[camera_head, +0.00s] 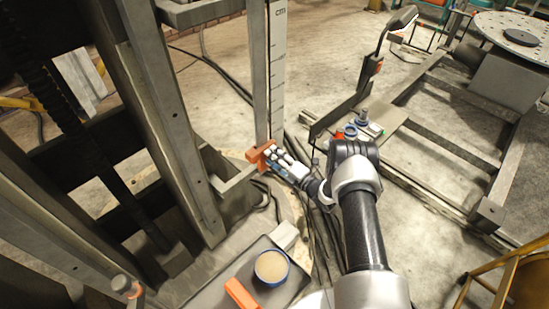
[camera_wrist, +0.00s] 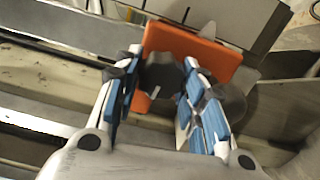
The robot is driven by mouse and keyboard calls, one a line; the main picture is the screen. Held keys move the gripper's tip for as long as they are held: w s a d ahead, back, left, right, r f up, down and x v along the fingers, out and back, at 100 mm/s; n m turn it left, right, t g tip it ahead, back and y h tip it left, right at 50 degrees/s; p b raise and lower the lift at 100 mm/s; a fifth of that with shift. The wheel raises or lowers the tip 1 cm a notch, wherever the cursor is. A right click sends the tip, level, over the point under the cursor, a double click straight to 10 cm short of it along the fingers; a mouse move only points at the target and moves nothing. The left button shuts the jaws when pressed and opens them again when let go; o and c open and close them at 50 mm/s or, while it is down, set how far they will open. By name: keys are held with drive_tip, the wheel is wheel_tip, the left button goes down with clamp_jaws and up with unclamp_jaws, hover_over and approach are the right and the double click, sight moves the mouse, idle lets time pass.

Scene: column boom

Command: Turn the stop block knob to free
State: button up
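The stop block (camera_head: 262,154) is orange and sits low on the upright scale bar in the head view. It also shows in the wrist view (camera_wrist: 212,62). Its dark lobed knob (camera_wrist: 163,76) faces my gripper and has a short pale mark near its lower edge. My gripper (camera_wrist: 164,66) has its blue-padded fingers on either side of the knob, very close to it. Whether the pads touch the knob I cannot tell. In the head view my gripper (camera_head: 272,156) is at the block's front, and its fingers hide the knob.
The scale bar (camera_head: 277,75) rises above the block. A steel column (camera_head: 165,110) stands left, with a bracket beside the block. A dark tray (camera_head: 215,291) below holds a round blue-rimmed container (camera_head: 271,267) and an orange object (camera_head: 240,294). Cables lie on the floor.

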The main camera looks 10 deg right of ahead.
drive_tip(key=o, duration=0.4)
drive_tip(key=shift+c, duration=0.2)
drive_tip(key=v, duration=0.8)
drive_tip(key=shift+r, duration=0.1)
